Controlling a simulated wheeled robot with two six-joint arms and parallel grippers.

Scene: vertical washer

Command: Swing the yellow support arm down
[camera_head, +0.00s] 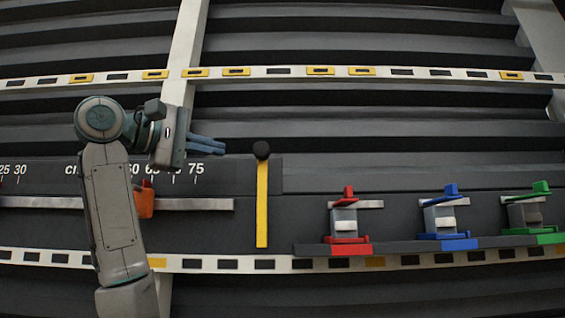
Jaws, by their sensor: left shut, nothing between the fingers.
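The yellow support arm (262,204) is a narrow upright bar on the dark panel, with a round black knob (261,149) at its top. My left gripper (222,146) comes in from the left and points right. Its blue-grey fingers are shut and empty. In the picture the fingertips lie left of the black knob and slightly above it, with a visible gap between. My right gripper does not show.
Red (348,220), blue (449,221) and green (535,214) clamp-like fixtures sit on a ledge at right. An orange slider (145,202) on a scale rail is partly behind my left arm. Perforated light strips run above and below. The panel right of the yellow bar is clear up to the red fixture.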

